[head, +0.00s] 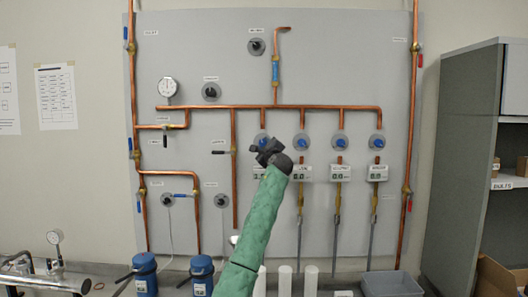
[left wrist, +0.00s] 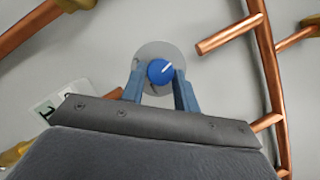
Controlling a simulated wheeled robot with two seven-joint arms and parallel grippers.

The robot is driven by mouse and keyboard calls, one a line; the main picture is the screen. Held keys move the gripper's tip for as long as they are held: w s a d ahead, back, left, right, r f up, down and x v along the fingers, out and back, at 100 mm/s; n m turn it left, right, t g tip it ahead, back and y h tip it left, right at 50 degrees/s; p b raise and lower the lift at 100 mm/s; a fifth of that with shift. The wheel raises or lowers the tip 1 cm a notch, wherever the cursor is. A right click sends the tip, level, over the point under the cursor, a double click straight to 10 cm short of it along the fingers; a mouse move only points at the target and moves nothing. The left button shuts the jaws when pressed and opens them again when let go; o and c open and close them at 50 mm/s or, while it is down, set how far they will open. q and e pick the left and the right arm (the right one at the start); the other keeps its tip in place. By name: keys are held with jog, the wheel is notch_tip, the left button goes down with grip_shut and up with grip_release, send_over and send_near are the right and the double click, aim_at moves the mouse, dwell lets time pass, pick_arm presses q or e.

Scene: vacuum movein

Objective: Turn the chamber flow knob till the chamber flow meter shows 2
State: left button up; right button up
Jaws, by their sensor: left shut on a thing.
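Several blue knobs on grey discs sit in a row on the wall panel (head: 340,220) under a copper pipe. My left gripper (head: 265,150) is at the leftmost blue knob (head: 262,139). In the left wrist view its blue-grey fingers (left wrist: 159,82) are shut around this knob (left wrist: 160,71), and the white pointer line on its face tilts to the upper right. The meter (head: 259,173) below this knob is mostly hidden by my left arm in the head view. Part of a white meter (left wrist: 47,110) with a dark digit shows in the left wrist view, rotated and cut off. Label text is too small to read.
Further blue knobs (head: 302,140) and meters (head: 340,173) stand to the right. Copper pipes (head: 280,107) run close around the gripper. A round gauge (head: 168,88) is on the upper left. Blue bottles (head: 145,275) and a grey bin (head: 392,285) stand below.

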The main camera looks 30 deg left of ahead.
pick_arm(q)
jog(key=shift+n+g+b, duration=0.4)
jog(key=shift+n+g, duration=0.2)
jog(key=shift+n, duration=0.8)
pick_arm(e)
jog(key=shift+w+a+r, duration=0.1)
jog(key=shift+a+r, duration=0.05)
jog(key=shift+r, duration=0.55)
jog(key=shift+w+a+r, duration=0.1)
jog(key=shift+a+r, duration=0.05)
jog(key=shift+r, duration=0.65)
jog(key=shift+s, duration=0.1)
pick_arm(q)
jog(key=o, duration=1)
jog(key=shift+c, duration=0.2)
jog(key=shift+d, duration=0.1)
jog(key=shift+s+d, duration=0.1)
jog(key=shift+d, duration=0.05)
jog(key=b+v, duration=0.3)
jog(key=v, duration=0.4)
pick_arm(e)
jog(key=w+a+r, duration=0.1)
jog(key=w+r, duration=0.2)
jog(key=r, duration=0.8)
jog(key=shift+a+r, duration=0.25)
jog(key=shift+a, duration=0.1)
